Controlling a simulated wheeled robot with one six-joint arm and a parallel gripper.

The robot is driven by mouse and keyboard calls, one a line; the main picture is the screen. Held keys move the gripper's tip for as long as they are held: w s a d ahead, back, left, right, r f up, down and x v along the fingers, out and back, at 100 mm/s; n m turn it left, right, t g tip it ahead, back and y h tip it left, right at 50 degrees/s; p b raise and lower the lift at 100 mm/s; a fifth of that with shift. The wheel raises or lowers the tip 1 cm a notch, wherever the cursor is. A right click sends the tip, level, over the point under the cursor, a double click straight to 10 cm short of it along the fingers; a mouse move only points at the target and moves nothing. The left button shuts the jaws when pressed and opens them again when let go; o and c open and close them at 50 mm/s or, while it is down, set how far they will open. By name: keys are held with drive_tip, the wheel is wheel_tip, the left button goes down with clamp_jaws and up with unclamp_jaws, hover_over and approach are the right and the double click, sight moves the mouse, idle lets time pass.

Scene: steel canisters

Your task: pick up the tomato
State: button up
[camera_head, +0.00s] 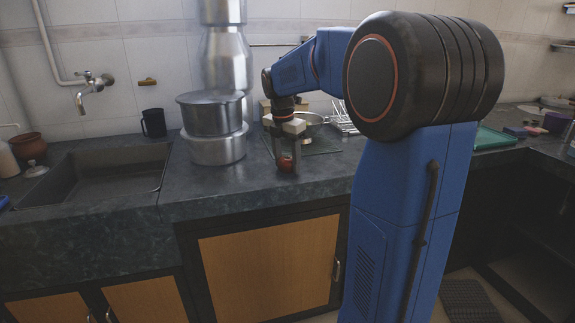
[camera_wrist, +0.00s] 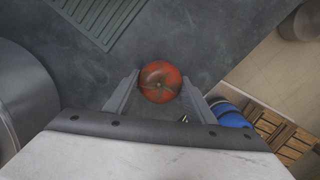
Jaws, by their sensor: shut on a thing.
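The red tomato (camera_head: 285,163) is at the front part of the dark stone counter (camera_head: 325,180) in the head view. My gripper (camera_head: 286,158) points down over it, with the fingers on either side. In the wrist view the tomato (camera_wrist: 160,82) sits between the two fingertips of my gripper (camera_wrist: 160,90), stem side toward the camera. The fingers are shut on it. Whether the tomato touches the counter or is slightly lifted, I cannot tell.
Stacked steel pots (camera_head: 212,128) stand close to the left of my gripper. A sink (camera_head: 110,178) and a black mug (camera_head: 154,123) are further left. The counter's front edge is close to the tomato.

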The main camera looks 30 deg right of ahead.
sight(287, 158)
wheel_tip(287, 158, up, 10)
drive_tip(key=shift+r, duration=0.1)
idle(0.4)
idle(1.0)
